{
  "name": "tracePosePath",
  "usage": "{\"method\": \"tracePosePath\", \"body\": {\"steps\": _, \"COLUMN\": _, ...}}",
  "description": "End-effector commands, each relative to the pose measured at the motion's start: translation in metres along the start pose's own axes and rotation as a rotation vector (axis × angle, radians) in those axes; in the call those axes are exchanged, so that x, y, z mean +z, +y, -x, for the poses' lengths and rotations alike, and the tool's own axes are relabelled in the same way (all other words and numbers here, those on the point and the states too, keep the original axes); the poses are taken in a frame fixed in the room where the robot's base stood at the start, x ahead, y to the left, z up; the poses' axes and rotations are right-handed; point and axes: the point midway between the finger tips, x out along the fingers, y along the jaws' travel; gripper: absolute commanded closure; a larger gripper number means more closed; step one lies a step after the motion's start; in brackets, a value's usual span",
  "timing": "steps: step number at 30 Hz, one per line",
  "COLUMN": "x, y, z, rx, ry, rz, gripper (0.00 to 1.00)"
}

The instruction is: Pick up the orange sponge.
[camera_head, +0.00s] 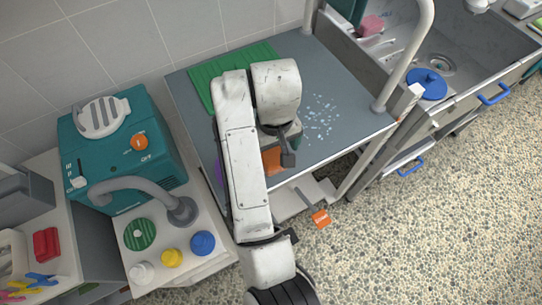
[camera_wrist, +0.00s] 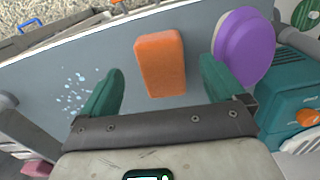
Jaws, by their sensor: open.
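The orange sponge (camera_wrist: 160,64) lies on the grey table (camera_wrist: 118,50) in the wrist view, a rounded block with its long side pointing away from me. In the head view, part of the sponge (camera_head: 272,160) shows beside my arm, partly hidden by it. My gripper (camera_wrist: 160,90) has its two green fingers spread apart, one on each side of the sponge's near end in the picture. The fingers look clear of the sponge on both sides, and I cannot tell how high they are above the table.
A purple round thing (camera_wrist: 244,44) lies right of the sponge, close to the right finger. A green mat (camera_head: 204,82) lies at the table's back, and water drops (camera_head: 319,118) lie to the right. A teal machine (camera_head: 120,150) stands at the left, a sink (camera_head: 440,60) at the right.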

Motion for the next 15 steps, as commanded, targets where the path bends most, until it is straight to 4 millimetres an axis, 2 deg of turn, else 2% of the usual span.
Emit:
{"method": "tracePosePath", "body": {"steps": 12, "x": -0.002, "y": -0.001, "z": -0.046, "rx": 0.000, "ry": -0.002, "rz": 0.000, "gripper": 0.04}}
{"method": "tracePosePath", "body": {"steps": 15, "x": -0.002, "y": 0.000, "z": -0.051, "rx": 0.000, "ry": 0.000, "rz": 0.000, "gripper": 0.04}}
